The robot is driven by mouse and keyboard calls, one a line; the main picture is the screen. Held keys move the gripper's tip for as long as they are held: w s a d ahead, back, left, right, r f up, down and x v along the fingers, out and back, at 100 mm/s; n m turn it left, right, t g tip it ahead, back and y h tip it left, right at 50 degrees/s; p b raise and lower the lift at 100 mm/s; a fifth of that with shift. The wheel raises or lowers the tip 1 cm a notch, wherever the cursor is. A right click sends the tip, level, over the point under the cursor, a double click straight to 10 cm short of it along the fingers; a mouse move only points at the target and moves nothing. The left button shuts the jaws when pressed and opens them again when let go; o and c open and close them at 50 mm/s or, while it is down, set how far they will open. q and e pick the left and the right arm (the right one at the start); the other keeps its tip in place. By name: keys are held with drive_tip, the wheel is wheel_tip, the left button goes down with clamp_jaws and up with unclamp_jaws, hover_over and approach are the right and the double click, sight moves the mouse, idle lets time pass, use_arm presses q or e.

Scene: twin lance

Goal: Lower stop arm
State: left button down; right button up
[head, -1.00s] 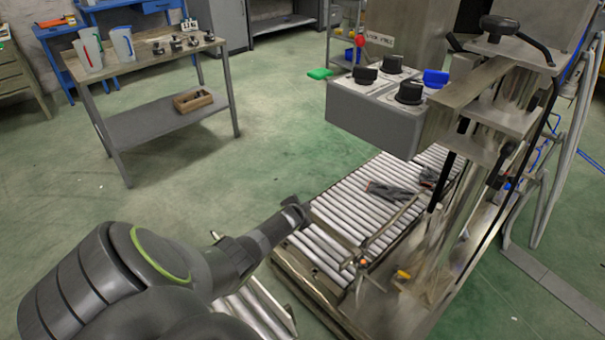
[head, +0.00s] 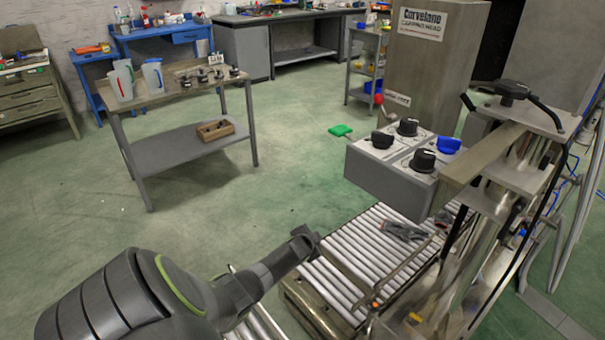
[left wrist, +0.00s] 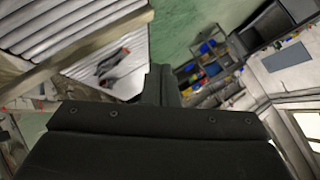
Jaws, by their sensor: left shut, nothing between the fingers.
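A roller conveyor (head: 345,262) runs beside the machine. A thin bar that looks like the stop arm (head: 404,265) slants across or above its rollers, with an orange tip at its near end; I cannot tell its exact height. My left gripper (head: 308,240) is shut and empty at the conveyor's left edge, apart from the bar. In the left wrist view its dark fingers (left wrist: 157,86) point toward the rollers (left wrist: 105,50), and a pale beam (left wrist: 75,48) crosses them; I cannot tell if this is the stop arm. My right gripper is out of view.
A control box (head: 390,180) with black and blue knobs hangs above the conveyor. Grey gloves (head: 403,231) lie on the rollers. A cart (head: 185,137) with jugs stands at left.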

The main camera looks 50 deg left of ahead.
use_arm(q)
drive_tip(key=s+r+p, duration=0.2)
drive_tip(key=s+r, duration=0.2)
drive_tip(key=shift+s+a+r, duration=0.2)
drive_tip(key=shift+s+r, duration=0.15)
